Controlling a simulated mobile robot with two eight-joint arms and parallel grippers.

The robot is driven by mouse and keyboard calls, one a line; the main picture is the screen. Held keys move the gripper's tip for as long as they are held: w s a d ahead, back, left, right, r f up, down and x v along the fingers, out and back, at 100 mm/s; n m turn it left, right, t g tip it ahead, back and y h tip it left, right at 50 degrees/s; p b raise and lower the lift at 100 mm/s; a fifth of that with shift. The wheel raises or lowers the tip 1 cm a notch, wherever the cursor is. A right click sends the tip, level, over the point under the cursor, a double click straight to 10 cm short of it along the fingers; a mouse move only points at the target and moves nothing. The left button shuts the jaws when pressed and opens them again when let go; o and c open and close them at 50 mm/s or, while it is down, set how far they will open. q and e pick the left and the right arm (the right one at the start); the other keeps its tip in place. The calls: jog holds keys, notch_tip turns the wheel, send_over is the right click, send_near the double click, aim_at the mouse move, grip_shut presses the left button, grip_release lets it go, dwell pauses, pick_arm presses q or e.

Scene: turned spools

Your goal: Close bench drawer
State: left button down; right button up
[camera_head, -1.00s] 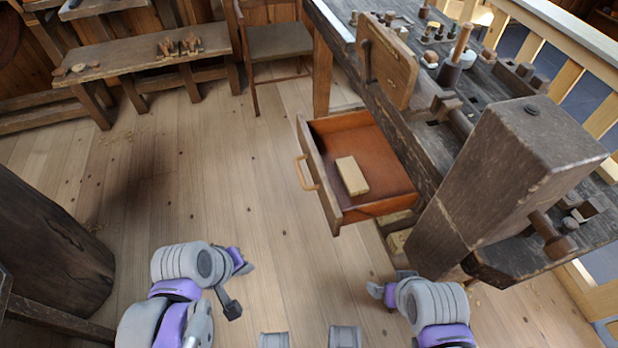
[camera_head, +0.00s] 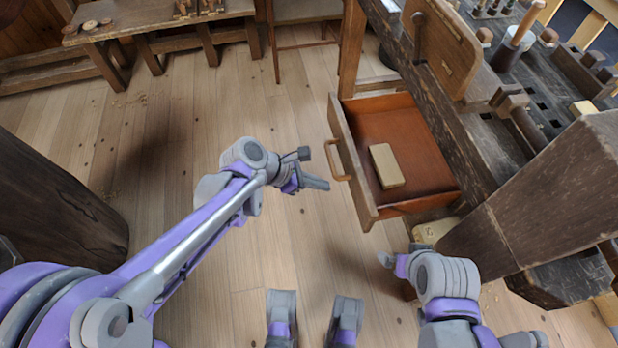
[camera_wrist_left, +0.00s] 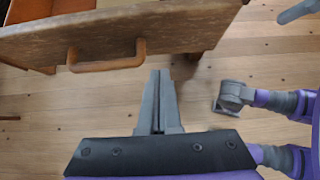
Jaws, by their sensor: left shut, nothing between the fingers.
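The bench drawer (camera_head: 352,160) is pulled out of the workbench, its front facing left. Its wooden handle (camera_head: 338,162) shows on the front, and a pale wooden block (camera_head: 386,166) lies inside. My left gripper (camera_head: 322,184) is shut and empty, just left of the drawer front and close to the handle, apart from it. In the left wrist view the drawer front (camera_wrist_left: 60,38) and handle (camera_wrist_left: 107,60) lie ahead, with the shut fingers (camera_wrist_left: 159,75) to the right of the handle. My right gripper (camera_head: 388,260) is at the lower right below the drawer; its jaws are unclear.
The workbench (camera_head: 460,120) with tools on top stands right, its thick leg (camera_head: 520,210) beside the drawer. A low bench (camera_head: 150,18) is at the back left. A dark wooden post (camera_head: 55,200) stands left. The floor left of the drawer is clear.

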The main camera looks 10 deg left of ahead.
aim_at(354, 187)
pick_arm(q)
jog(key=d, duration=0.1)
jog(key=w+d+f, duration=0.1)
jog(key=d, duration=0.1)
jog(key=d+f, duration=0.1)
jog(key=d, duration=0.1)
jog(key=shift+w+f+b, duration=0.1)
jog(key=shift+w+b, duration=0.2)
jog(key=shift+b, duration=0.05)
jog(key=shift+w+d, duration=0.2)
jog(key=shift+d, duration=0.2)
jog(key=w+d, duration=0.2)
jog(key=d, duration=0.5)
jog(key=w+d, duration=0.2)
jog(key=d, duration=0.5)
jog(key=w+d, duration=0.3)
jog(key=d, duration=0.4)
jog(key=shift+d, duration=0.6)
jog(key=shift+w, duration=0.1)
jog(key=shift+d+r, duration=0.1)
jog(key=shift+r, duration=0.1)
